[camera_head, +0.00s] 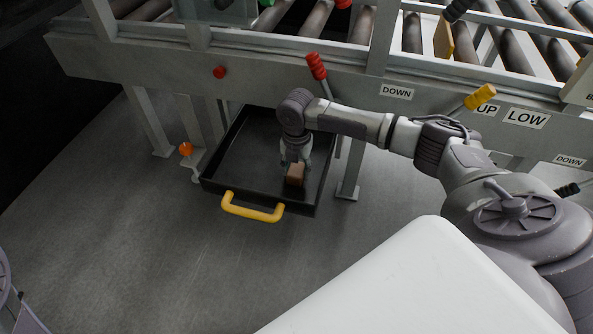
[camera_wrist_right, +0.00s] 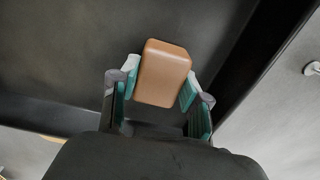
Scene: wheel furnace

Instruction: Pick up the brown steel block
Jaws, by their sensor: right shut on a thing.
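The brown steel block (camera_head: 295,173) is in the black tray (camera_head: 232,186) in the head view, near its front right part. My right gripper (camera_head: 296,165) reaches down into the tray and is shut on the block. In the right wrist view the block (camera_wrist_right: 164,73) sits between the two green-padded fingers of my right gripper (camera_wrist_right: 160,92). Whether the block touches the tray floor cannot be told. My left gripper is not in view; only a bit of my left arm shows at the left edge.
The tray has a yellow handle (camera_head: 252,209) at its front. Behind it stands a grey frame (camera_head: 150,58) with rollers, a red-knobbed lever (camera_head: 316,66) and a yellow-knobbed lever (camera_head: 480,97). A leg (camera_head: 350,175) stands right of the tray. The floor in front is clear.

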